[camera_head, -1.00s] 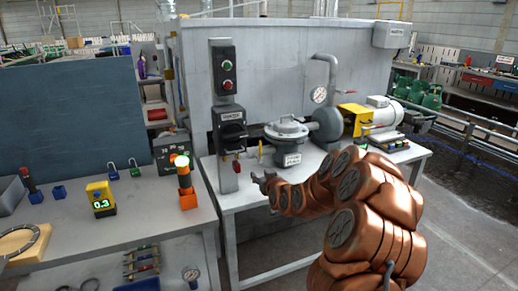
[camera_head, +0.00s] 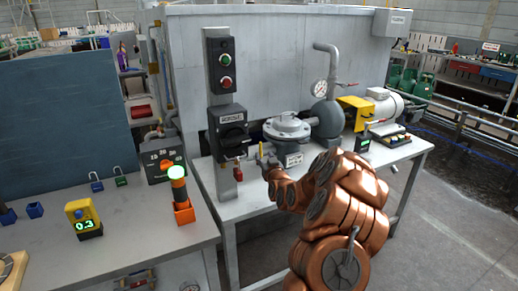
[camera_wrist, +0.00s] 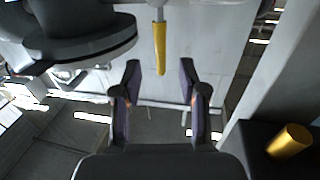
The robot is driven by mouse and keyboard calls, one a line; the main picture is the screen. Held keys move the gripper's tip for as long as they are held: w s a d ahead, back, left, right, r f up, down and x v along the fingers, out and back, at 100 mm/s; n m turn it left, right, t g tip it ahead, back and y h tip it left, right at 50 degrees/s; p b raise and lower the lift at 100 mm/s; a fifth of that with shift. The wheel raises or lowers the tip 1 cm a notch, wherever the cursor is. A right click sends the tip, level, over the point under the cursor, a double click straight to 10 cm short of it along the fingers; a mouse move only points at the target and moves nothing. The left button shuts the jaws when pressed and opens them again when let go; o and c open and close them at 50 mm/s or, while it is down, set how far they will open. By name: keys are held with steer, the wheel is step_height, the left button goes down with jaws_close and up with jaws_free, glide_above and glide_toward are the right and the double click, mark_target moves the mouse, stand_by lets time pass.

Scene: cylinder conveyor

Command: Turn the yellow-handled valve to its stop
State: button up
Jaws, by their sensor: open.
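The yellow valve handle (camera_wrist: 159,48) hangs down from a pale metal stem at the top of the wrist view. My gripper (camera_wrist: 160,80) is open, with one dark finger on each side of the line of the handle. The handle's lower tip is around the level of the fingertips, with clear space on both sides; I cannot tell its depth between them. In the head view my gripper (camera_head: 266,160) is small and partly hidden by my copper arm, beside the grey round valve body (camera_head: 287,128) on the bench. The handle is hardly visible there.
A grey switch post (camera_head: 221,110) with a red padlock (camera_head: 238,175) stands just left of my gripper. A pressure gauge (camera_head: 320,88), yellow pump part (camera_head: 354,112) and motor (camera_head: 383,105) are to the right. A gold cylinder (camera_wrist: 290,141) shows in the wrist view.

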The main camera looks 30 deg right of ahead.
mark_target(261, 151)
steer(key=p+x, duration=0.1)
steer(key=x, duration=0.4)
steer(key=shift+r, duration=0.15)
steer(key=shift+w+d, duration=0.15)
steer(key=shift+w, duration=0.45)
jaws_close()
stand_by(0.4)
